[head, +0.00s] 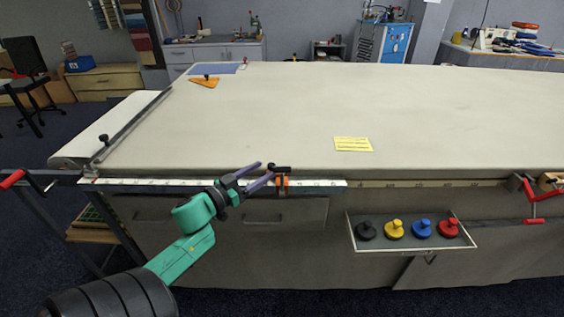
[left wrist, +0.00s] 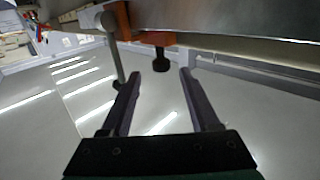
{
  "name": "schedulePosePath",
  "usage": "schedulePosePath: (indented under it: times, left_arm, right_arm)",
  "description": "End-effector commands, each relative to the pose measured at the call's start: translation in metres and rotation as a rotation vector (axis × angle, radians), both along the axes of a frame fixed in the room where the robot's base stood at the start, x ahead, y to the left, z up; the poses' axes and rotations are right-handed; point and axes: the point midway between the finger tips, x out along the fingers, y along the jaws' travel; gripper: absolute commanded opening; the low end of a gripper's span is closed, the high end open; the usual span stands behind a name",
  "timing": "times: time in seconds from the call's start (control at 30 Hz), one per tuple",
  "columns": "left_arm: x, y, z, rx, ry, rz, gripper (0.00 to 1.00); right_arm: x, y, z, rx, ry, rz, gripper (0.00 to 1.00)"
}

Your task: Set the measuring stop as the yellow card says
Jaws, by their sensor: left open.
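The yellow card (head: 353,144) lies flat on the cloth table; its writing is too small to read. The measuring stop is an orange block (head: 282,184) with a dark top, on the pale rule (head: 225,185) along the table's front edge. My left gripper (head: 264,172) is open, its purple fingers just left of the stop. In the left wrist view the orange stop (left wrist: 147,39) is beyond the fingertips, its black knob (left wrist: 160,62) in line with the gap between them. A grey rod with a dark end reaches down by the left finger. The fingers hold nothing. My right gripper is out of view.
A tray (head: 408,250) with black, yellow, blue and red knobbed pieces hangs at the table front, right of the stop. A rail (head: 130,127) with a black knob lies along the left side. An orange triangular piece (head: 204,81) is at the back left. The tabletop is mostly clear.

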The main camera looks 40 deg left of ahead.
Motion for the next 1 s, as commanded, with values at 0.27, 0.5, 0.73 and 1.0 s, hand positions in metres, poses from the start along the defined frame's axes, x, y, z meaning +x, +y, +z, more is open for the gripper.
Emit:
schedulePosePath:
  times: [0.27,0.5,0.73,1.0]
  left_arm:
    - [0.062,-0.008,0.000,0.000,0.000,0.003,0.62]
    - [0.076,-0.010,-0.001,0.000,0.002,0.003,0.62]
    - [0.075,-0.010,-0.001,0.000,0.002,0.002,0.31]
    - [0.075,-0.010,-0.001,0.000,0.002,0.002,0.00]
  right_arm:
    - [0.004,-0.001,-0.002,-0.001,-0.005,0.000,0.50]
    - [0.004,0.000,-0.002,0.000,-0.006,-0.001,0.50]
    - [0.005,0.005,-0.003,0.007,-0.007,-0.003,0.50]
    - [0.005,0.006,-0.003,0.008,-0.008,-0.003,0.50]
